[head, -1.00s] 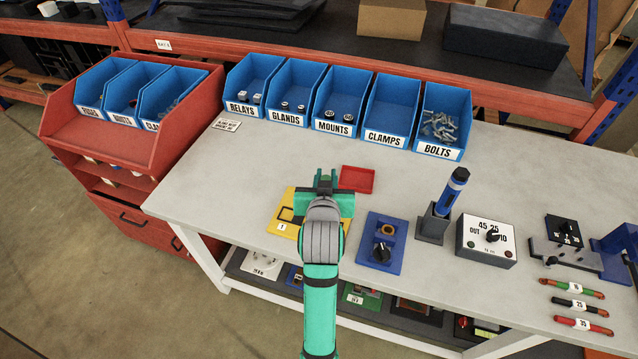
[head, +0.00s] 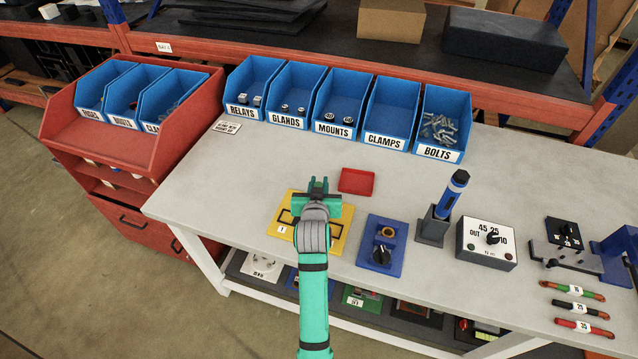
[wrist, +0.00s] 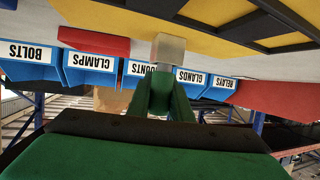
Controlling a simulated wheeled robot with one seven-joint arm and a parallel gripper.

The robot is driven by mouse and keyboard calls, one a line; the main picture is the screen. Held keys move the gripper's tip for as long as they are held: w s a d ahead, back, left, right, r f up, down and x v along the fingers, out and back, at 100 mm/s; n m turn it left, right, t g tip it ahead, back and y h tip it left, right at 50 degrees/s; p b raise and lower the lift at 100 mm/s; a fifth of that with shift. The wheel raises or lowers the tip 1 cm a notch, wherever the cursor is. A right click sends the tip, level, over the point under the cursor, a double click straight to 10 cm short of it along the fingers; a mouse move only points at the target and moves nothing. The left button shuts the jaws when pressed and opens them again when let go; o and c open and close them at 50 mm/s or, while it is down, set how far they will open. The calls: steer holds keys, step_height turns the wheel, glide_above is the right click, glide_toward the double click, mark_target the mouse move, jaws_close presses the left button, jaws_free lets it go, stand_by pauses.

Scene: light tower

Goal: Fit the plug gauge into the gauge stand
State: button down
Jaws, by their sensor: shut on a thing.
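My gripper (head: 318,187) is above the yellow plate (head: 337,238), its fingers pointing away from my body. In the wrist view its green fingers (wrist: 162,82) are shut on a pale grey block (wrist: 168,48), probably the plug gauge; only its squarish end shows. The block is hidden behind the gripper in the head view. The yellow plate carries black rectangular frames and a label "1"; it also shows in the wrist view (wrist: 225,12). The block appears beside its edge and apart from it. I cannot tell for sure which fixture is the gauge stand.
A red tray (head: 357,181) lies just behind the gripper. To the right stand a blue plate (head: 366,263) with a ring and knob, a blue tool (head: 453,193) in a grey holder (head: 433,228), and a dial box (head: 486,252). Blue bins (head: 385,140) line the back.

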steer(key=c, duration=1.6)
jaws_free()
steer(key=shift+f, duration=0.1)
steer(key=shift+s+r, duration=0.2)
steer(key=shift+r, duration=0.05)
steer(key=v, duration=1.1)
steer(key=shift+s+r, duration=0.15)
steer(key=shift+s, duration=0.1)
